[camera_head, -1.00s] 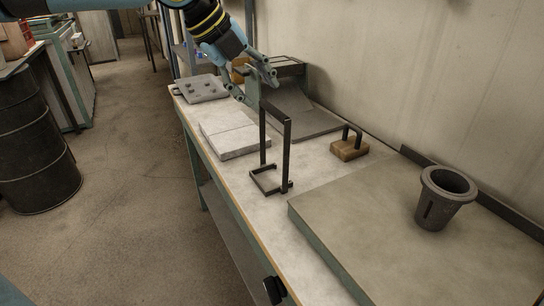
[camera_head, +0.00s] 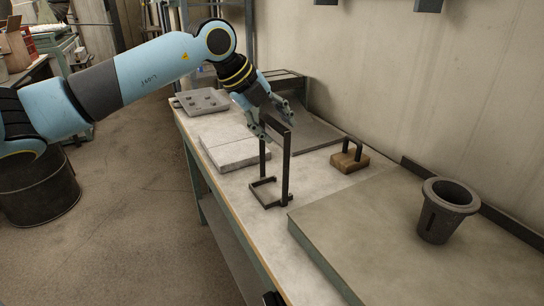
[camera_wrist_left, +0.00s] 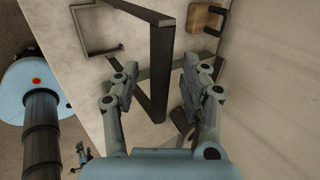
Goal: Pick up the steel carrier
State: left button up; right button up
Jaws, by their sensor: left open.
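The steel carrier (camera_head: 286,166) is a tall, dark, narrow frame with a square open base and a bar across its top. It stands upright on the bench. My left gripper (camera_head: 276,118) is open at the carrier's top, with one finger on each side of the top bar in the head view. In the left wrist view the carrier's dark bar (camera_wrist_left: 151,75) passes between the two open fingers (camera_wrist_left: 160,88). I cannot tell whether either finger touches it.
On the bench (camera_head: 262,222), a pale slab (camera_head: 235,151) lies left of the carrier. A wooden block with a dark handle (camera_head: 349,162) is to the right. A raised grey plate (camera_head: 400,250) bears a dark ladle-like cup (camera_head: 447,213). A wall borders the right side.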

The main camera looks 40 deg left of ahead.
pick_arm(q)
grip_shut()
dwell(0.3)
dwell(0.4)
